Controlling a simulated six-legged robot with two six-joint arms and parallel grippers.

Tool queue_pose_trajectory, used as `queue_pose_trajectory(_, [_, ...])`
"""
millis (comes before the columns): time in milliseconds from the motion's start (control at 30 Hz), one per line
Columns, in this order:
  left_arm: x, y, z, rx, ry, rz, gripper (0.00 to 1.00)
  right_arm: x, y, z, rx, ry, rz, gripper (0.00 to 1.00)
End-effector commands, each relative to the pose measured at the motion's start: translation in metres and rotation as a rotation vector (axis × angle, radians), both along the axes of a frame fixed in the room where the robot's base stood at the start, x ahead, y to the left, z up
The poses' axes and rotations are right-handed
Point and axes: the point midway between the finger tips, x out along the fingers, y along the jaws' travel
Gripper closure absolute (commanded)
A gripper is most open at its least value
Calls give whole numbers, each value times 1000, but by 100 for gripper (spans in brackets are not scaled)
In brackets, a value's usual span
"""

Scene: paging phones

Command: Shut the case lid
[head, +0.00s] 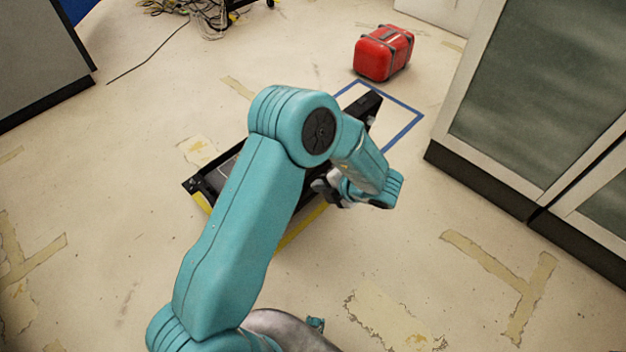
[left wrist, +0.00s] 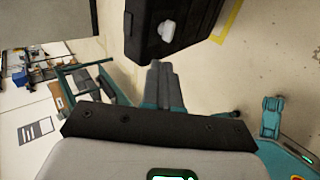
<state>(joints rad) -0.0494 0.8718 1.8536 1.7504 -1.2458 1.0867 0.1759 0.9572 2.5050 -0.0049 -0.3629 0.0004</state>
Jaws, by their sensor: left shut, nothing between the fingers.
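A black case (head: 202,184) sits on the floor in the middle of the head view, mostly hidden behind my left arm. A greyish inner area shows at its left end; how far its lid is open I cannot tell. My left gripper (head: 324,188) is at the case's near right side in the head view, dark and partly hidden. In the left wrist view my left gripper (left wrist: 163,72) is shut and empty, its fingertips close to a black box-like body (left wrist: 172,42), probably the case, with a small white part on it. Whether they touch is unclear. My right gripper is out of view.
A red case (head: 384,53) stands beyond, near a blue tape outline (head: 408,128) on the floor. Grey cabinets (head: 545,85) stand at the right and another (head: 40,55) at the upper left. Cables (head: 195,8) lie at the top. The floor in front is clear.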

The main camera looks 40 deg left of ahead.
Motion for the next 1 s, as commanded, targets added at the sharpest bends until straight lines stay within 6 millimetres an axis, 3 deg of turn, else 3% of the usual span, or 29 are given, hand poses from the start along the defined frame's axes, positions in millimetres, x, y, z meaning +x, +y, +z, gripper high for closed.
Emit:
queue_pose_trajectory(67, [5,-5,-7,-1,-18,-12,100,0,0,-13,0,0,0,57])
queue_pose_trajectory(267, [5,-4,-11,0,-26,-25,100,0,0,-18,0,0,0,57])
queue_pose_trajectory(767, [12,68,-75,0,-24,-23,100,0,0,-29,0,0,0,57])
queue_pose_trajectory(1000, [16,98,-67,-1,-26,-28,100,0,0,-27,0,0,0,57])
